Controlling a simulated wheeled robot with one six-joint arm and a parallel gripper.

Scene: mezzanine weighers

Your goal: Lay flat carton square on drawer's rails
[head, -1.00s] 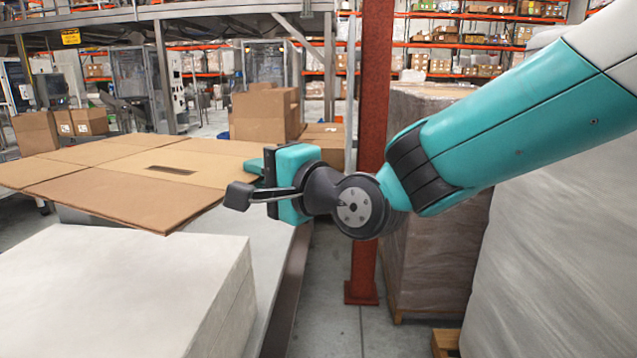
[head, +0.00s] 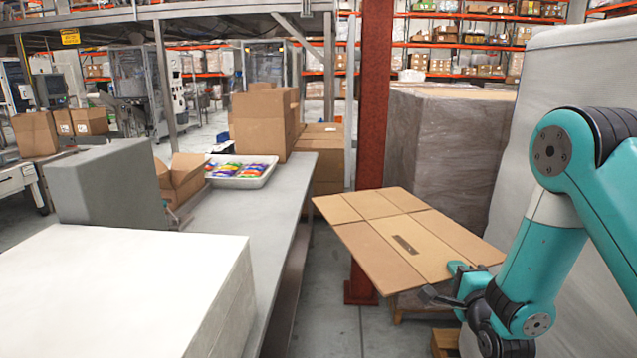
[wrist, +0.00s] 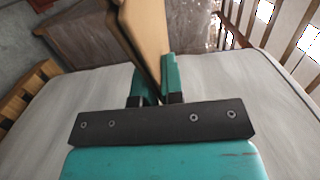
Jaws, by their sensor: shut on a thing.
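The flat carton (head: 375,222) is a brown folded-out sheet with a dark slot near its middle. In the wrist view the carton (wrist: 147,35) stands edge-on between the two teal fingers of my gripper (wrist: 160,85). I cannot make out the drawer or its rails for certain in either view.
A pale block (head: 120,290) stands at the near left. A red post (head: 373,90) and a wrapped pallet stack (head: 452,140) stand behind the carton.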

